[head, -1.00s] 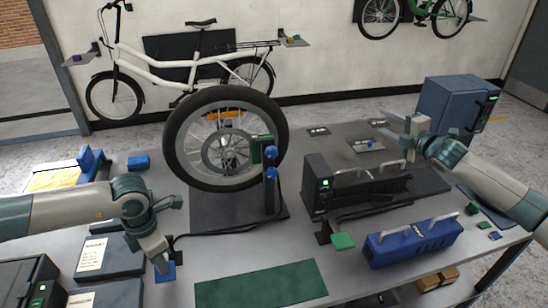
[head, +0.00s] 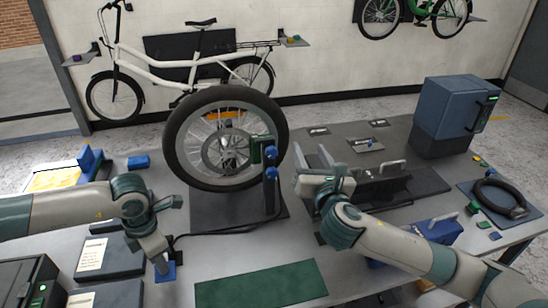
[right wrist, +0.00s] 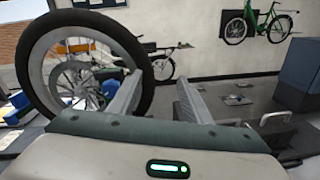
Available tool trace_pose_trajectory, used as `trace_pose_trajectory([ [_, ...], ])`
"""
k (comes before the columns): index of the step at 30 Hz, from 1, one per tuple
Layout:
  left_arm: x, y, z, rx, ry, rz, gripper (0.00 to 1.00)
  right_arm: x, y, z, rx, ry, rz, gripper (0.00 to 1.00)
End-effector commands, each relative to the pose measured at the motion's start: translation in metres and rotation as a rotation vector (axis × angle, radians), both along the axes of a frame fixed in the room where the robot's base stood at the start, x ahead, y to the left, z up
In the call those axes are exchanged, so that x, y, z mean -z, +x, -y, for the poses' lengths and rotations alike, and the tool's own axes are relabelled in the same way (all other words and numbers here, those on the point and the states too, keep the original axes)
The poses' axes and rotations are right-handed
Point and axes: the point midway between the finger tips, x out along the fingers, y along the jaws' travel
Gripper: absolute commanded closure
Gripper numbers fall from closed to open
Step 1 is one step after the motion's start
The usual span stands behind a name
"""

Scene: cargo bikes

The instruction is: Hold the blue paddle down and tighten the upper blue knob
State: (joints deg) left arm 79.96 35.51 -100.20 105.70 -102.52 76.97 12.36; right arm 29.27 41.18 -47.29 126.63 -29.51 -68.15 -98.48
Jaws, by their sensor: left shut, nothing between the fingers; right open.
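The blue paddle (head: 166,272) is at the front left of the bench, at the end of a black cable. My left gripper (head: 160,264) is shut, its fingertips at the paddle and seeming to press on it from above; the exact contact is hidden. The upper blue knob (head: 270,153) sits on a post in front of the wheel (head: 226,138), above a lower blue knob (head: 270,174). My right gripper (head: 311,154) is open and empty, to the right of the upper knob and apart from it. Its two fingers (right wrist: 158,92) show in the right wrist view.
A dark case (head: 405,185) lies behind my right arm, and a blue toolbox (head: 437,232) is partly hidden by it. A green mat (head: 262,284) lies at the front. A blue cabinet (head: 455,115) stands at the back right.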

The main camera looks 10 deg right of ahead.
Motion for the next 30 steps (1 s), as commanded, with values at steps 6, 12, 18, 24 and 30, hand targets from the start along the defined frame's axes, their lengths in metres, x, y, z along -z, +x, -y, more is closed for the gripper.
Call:
trace_pose_trajectory([
  [6, 0.001, 0.000, -0.001, -0.001, 0.001, 0.000, 1.00, 0.017, -0.068, -0.069, -0.067, -0.190, -0.005, 0.55],
  [12, 0.001, 0.000, -0.001, -0.001, 0.002, -0.001, 1.00, 0.019, -0.092, -0.087, -0.082, -0.254, -0.002, 0.55],
  [18, 0.001, 0.000, -0.001, -0.001, 0.002, -0.001, 1.00, 0.019, -0.094, -0.088, -0.083, -0.259, -0.002, 0.55],
  [24, 0.001, 0.000, -0.001, -0.001, 0.002, -0.001, 1.00, 0.019, -0.093, -0.087, -0.083, -0.259, -0.002, 0.55],
  [30, 0.001, 0.000, -0.001, -0.001, 0.002, -0.001, 1.00, 0.019, -0.084, -0.088, -0.083, -0.259, -0.001, 0.55],
])
